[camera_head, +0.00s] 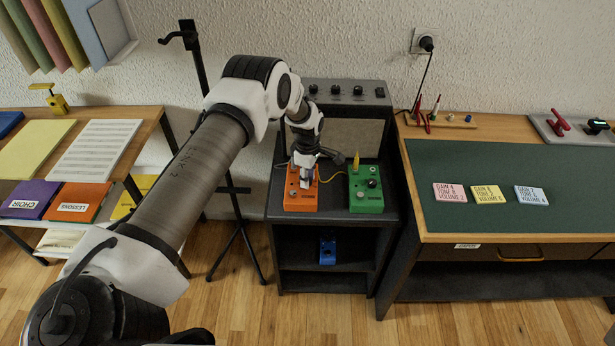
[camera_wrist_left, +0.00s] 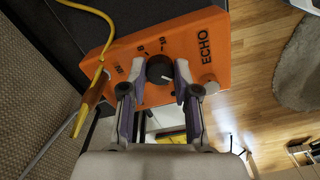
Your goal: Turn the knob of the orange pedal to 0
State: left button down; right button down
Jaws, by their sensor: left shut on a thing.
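The orange pedal (camera_head: 300,201) sits on the left side of the black stand's top in the head view. In the left wrist view the orange pedal (camera_wrist_left: 195,45) fills the upper middle and reads ECHO. Its black knob (camera_wrist_left: 160,70) has a white pointer line and small numbers printed around it. My left gripper (camera_head: 306,181) reaches down over the orange pedal from above. In the wrist view my left gripper (camera_wrist_left: 158,92) has one finger on each side of the knob and is shut on it. My right gripper is not in view.
A green pedal (camera_head: 367,200) stands close on the right of the orange one. A grey amplifier (camera_head: 345,92) stands behind. A small blue pedal (camera_head: 327,251) sits on the shelf below.

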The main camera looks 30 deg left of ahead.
pick_arm(q)
jog(key=shift+s+f, duration=0.1)
jog(key=c, duration=0.8)
grip_release()
jog(key=shift+c, duration=0.2)
notch_tip(320, 180, up, 12)
